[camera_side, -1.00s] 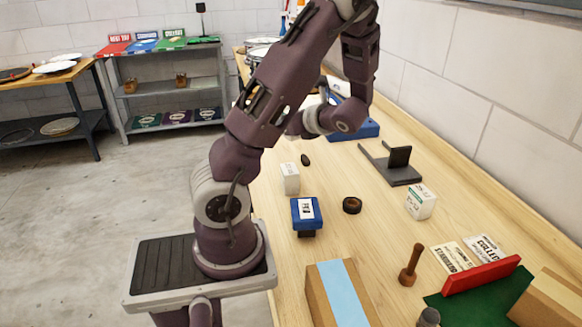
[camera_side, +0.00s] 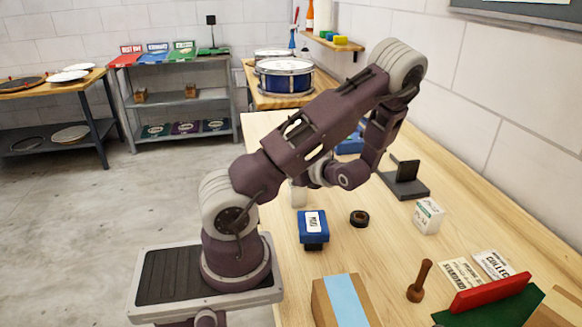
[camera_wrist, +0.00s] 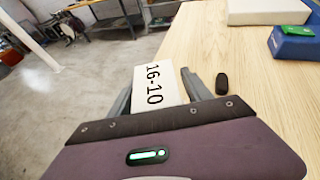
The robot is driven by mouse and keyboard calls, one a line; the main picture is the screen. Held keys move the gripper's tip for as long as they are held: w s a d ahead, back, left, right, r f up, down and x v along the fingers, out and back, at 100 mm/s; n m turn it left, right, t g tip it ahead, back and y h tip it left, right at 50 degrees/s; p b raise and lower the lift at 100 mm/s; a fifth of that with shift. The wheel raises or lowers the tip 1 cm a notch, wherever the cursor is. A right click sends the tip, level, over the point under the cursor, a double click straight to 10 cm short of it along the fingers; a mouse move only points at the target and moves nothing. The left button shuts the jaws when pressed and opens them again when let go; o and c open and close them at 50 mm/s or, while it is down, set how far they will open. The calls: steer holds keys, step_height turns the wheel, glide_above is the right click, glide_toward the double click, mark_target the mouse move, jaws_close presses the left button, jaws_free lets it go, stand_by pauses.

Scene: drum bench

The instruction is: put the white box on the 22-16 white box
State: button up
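The fingers look apart, one on each side of the box, and contact is not clear. In the side view the same white box (camera_side: 298,196) shows in part on the bench, its upper part hidden by my arm. My gripper is hidden there behind the arm. Another white box (camera_side: 428,216), with a green strip and print too small to read, sits on the bench to the right. No "22-16" marking is legible.
A blue box (camera_side: 313,229) and a dark ring (camera_side: 359,217) sit near the first white box. A grey stand (camera_side: 404,181) is behind the second white box. A small dark object (camera_wrist: 222,83) lies right of my gripper. A wooden mallet (camera_side: 420,280) and cardboard box (camera_side: 345,302) are nearer.

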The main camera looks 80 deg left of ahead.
steer(key=shift+r, duration=0.25)
steer(key=v, duration=1.1)
steer(key=s+d+r+n+t+h, duration=0.2)
steer(key=d+r+n+t+h, duration=0.1)
steer(key=d, duration=0.5)
steer(key=s+d+r+n+t+h, duration=0.2)
steer(key=d+r+n+t+h, duration=0.2)
steer(key=d, duration=0.5)
steer(key=s+d+r+n+t+h, duration=0.2)
steer(key=d+r+n+t+h, duration=0.2)
steer(key=d, duration=0.5)
step_height(320, 180, up, 2)
steer(key=shift+r+n+h, duration=0.2)
steer(key=shift+n+h, duration=0.6)
steer(key=shift+n, duration=0.4)
steer(key=shift+o, duration=0.2)
